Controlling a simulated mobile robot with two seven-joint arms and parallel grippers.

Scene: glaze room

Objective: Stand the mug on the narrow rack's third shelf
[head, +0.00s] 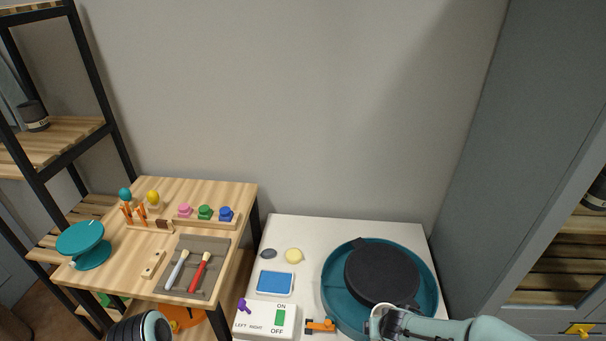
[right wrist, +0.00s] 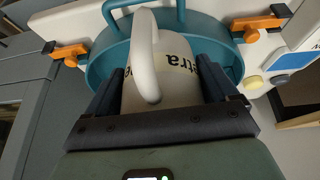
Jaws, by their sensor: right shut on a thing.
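The white mug (right wrist: 135,95) has black lettering and a looped handle. In the right wrist view my right gripper (right wrist: 160,85) is shut on it, with one dark finger on each side. The mug is in front of the teal wheel basin. In the head view my right arm comes in at the bottom right and ends at the basin's near edge. There the mug and fingers are hard to make out. A black-framed rack (head: 85,70) with slatted wooden shelves stands at the left; I cannot tell if it is the narrow one. My left gripper's fingers do not show.
A dark cup (head: 33,116) stands on a left rack shelf. The wooden table (head: 225,255) holds a teal stand (head: 82,243), brushes and coloured pots. The teal basin (head: 330,290) holds a dark wheel head (head: 382,273). A grey cabinet (head: 480,180) with slatted shelves is at the right.

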